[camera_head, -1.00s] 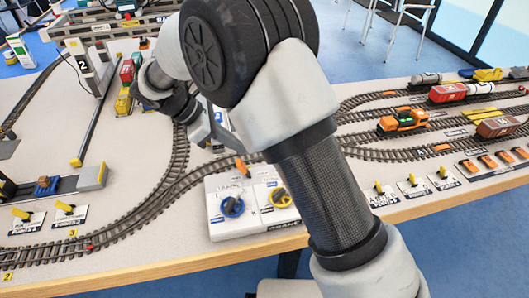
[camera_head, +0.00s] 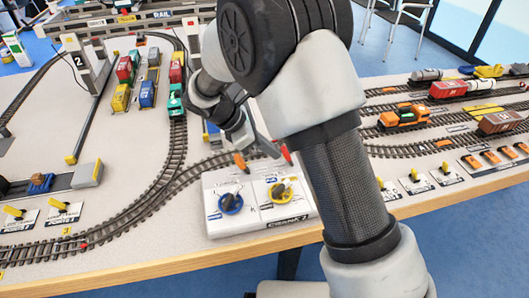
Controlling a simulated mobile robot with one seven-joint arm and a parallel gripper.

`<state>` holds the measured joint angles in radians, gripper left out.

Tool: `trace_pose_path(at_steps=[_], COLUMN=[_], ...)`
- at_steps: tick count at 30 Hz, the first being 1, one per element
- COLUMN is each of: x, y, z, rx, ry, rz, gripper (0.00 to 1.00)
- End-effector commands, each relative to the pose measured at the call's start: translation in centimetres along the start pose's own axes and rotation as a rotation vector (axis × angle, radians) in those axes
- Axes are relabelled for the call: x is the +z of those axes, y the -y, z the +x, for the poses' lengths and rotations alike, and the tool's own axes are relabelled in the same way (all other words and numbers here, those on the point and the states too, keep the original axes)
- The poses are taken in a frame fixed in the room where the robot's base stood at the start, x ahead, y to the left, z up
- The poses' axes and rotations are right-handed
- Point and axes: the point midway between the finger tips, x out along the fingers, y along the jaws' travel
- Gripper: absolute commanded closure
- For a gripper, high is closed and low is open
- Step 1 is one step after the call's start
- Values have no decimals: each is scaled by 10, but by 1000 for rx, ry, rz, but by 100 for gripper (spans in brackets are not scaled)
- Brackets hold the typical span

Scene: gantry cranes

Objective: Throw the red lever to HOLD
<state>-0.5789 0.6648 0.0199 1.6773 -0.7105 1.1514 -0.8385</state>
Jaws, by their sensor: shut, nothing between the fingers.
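The red lever (camera_head: 286,154) stands at the back right of a white control panel (camera_head: 248,228), with its lower part beside my arm. Its setting and any HOLD label cannot be read. An orange lever (camera_head: 240,162) stands to its left on the same panel. My gripper (camera_head: 272,152) is shut and empty, reaching down just left of the red lever. Whether it touches the lever cannot be told.
Model track curves past the panel's left and back. Wagons and a teal locomotive (camera_head: 175,100) stand behind. An orange locomotive (camera_head: 403,117) stands on the right-hand tracks. Small yellow switches (camera_head: 417,174) lie right of my arm. The table's front edge (camera_head: 170,268) is close.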

Motion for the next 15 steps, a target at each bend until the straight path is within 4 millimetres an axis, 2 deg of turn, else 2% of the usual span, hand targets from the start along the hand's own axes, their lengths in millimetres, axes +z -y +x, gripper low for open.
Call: trace_pose_path(at_steps=[15], x=[7], y=[0], z=[-2], rx=[-1], ry=[-38], rz=[1], gripper=[100])
